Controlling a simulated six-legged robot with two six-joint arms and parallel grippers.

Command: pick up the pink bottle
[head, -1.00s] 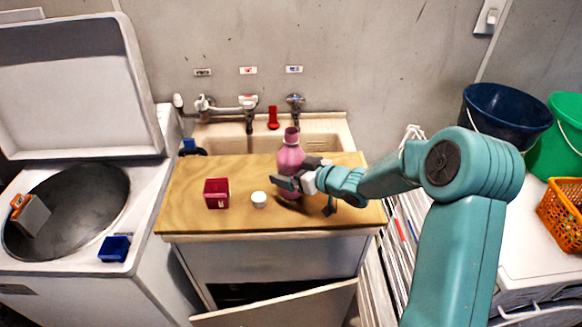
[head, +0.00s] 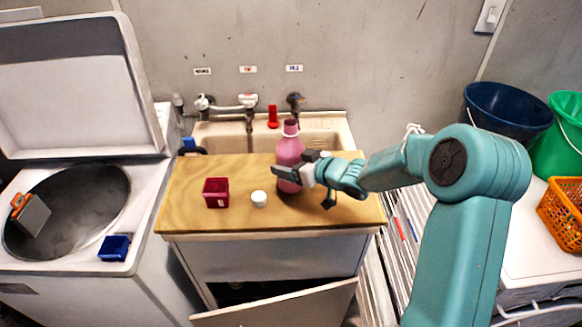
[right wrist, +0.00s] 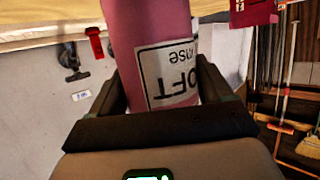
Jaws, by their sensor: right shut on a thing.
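The pink bottle (head: 289,150) stands upright over the right part of the wooden counter, in front of the sink. My right gripper (head: 288,174) reaches in from the right and is shut on the bottle's body. In the right wrist view the bottle (right wrist: 150,30) fills the space between the two dark fingers (right wrist: 160,92), its white label facing the camera. I cannot tell whether the bottle's base touches the counter. My left gripper does not show.
A dark red box (head: 216,193) and a white cap (head: 259,198) sit on the wooden counter (head: 190,218) left of the bottle. An open washer (head: 65,210) stands at the left. Dark blue (head: 507,108) and green (head: 560,140) buckets and an orange basket (head: 562,210) are at the right.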

